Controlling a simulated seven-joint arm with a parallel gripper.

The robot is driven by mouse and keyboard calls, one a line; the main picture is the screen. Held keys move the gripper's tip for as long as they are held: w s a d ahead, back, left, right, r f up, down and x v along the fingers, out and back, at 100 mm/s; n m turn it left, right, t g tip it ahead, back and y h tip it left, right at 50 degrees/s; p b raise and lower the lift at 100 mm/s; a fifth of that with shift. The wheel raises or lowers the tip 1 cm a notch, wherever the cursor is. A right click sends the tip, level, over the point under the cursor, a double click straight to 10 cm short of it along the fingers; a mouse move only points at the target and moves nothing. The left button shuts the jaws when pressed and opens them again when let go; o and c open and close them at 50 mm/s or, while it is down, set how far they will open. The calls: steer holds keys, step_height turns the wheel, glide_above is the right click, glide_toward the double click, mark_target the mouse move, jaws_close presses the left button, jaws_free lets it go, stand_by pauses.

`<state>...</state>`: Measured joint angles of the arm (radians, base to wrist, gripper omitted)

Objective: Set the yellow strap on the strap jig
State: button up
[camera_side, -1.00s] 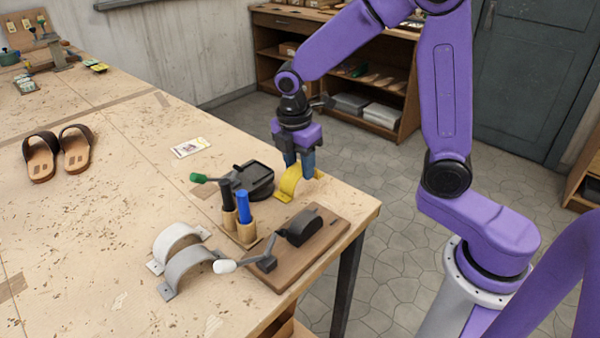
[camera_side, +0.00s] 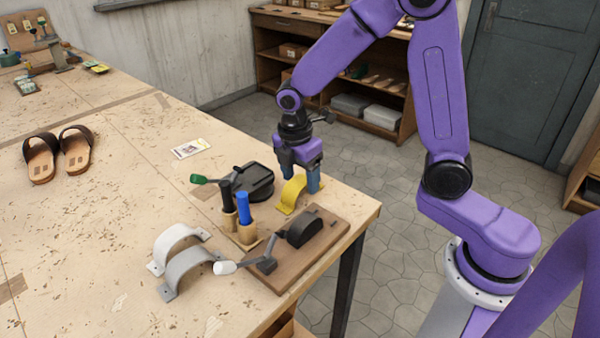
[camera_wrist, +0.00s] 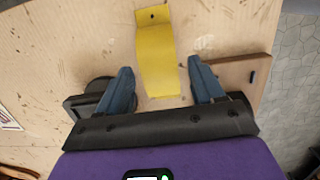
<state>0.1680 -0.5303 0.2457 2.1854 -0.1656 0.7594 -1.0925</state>
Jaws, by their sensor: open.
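The yellow strap (camera_side: 291,194) is an arched band with flat end tabs, standing on the table near its right edge. In the wrist view the strap (camera_wrist: 156,60) lies between the two blue fingers, with gaps on both sides. My gripper (camera_side: 303,184) is open and lowered around the strap; in the wrist view (camera_wrist: 160,84) its fingers do not touch it. The strap jig appears to be the wooden board (camera_side: 329,233) carrying a black arched form (camera_side: 300,229) and a lever clamp with a white handle (camera_side: 226,267). The form is bare.
A black round fixture (camera_side: 254,181) with a green-handled lever stands left of the strap. Black and blue-handled tools (camera_side: 243,208) stand in a wooden holder in front. White (camera_side: 176,243) and grey (camera_side: 187,267) straps lie left of the board. Sandals (camera_side: 75,150) sit far left.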

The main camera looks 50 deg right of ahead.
mark_target(296, 184)
step_height(296, 184, up, 12)
steer(key=a, duration=0.2)
steer(key=s+d+f+m+y, duration=0.1)
steer(key=s+f+m, duration=0.1)
steer(key=s, duration=1)
steer(key=s+d+f+m, duration=0.1)
steer(key=s+f+m, duration=0.2)
steer(key=s, duration=0.9)
steer(key=shift+d+f+y, duration=0.2)
steer(key=shift+f+y, duration=0.2)
steer(key=shift+f, duration=0.2)
steer(key=shift+s, duration=0.1)
steer(key=shift+o, duration=0.5)
